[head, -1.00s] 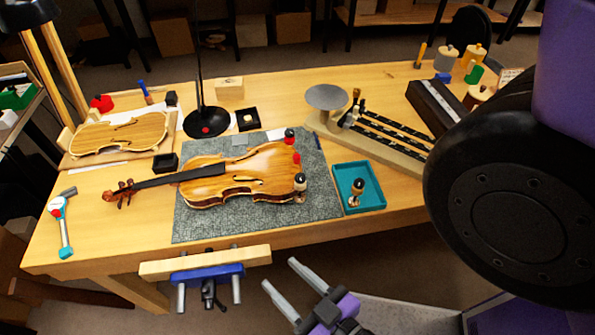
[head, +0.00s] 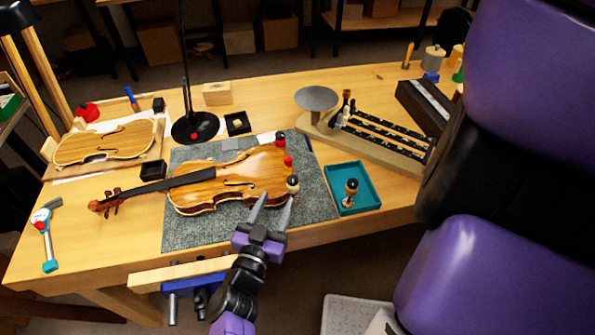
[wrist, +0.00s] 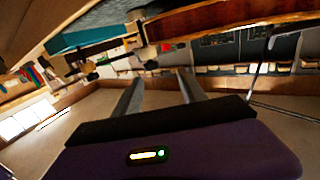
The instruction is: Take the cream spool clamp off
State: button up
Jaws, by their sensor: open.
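The violin (head: 225,190) lies on a grey mat (head: 190,235). The cream spool clamp (head: 292,184), with a dark top, stands at the violin's lower right edge. My gripper (head: 273,200) is open and empty, its two fingers pointing at that edge just in front of the clamp. In the head view the right fingertip is close below the clamp; I cannot tell whether they touch. In the wrist view the fingers (wrist: 160,88) are apart with nothing between them, and the violin's brown side (wrist: 220,22) crosses the top.
A red clamp (head: 288,161) and a dark-topped clamp (head: 280,138) sit farther along the violin's edge. A teal tray (head: 335,208) holding another clamp (head: 351,188) lies to the right. A bench vise (head: 185,275) is at the front edge. A lamp base (head: 195,127) stands behind.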

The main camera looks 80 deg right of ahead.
aim_at(290, 183)
jog(key=d+g, duration=0.1)
jog(key=s+d+m+g, duration=0.1)
jog(key=d, duration=0.2)
jog(key=shift+s+d+f+m+g, duration=0.1)
jog(key=shift+s+d+m+g, duration=0.2)
jog(key=shift+d+g, duration=0.1)
jog(key=p+x, duration=0.1)
jog(key=x, duration=0.6)
jog(key=shift+d+f, duration=0.15)
jog(key=shift+p, duration=0.3)
grip_shut()
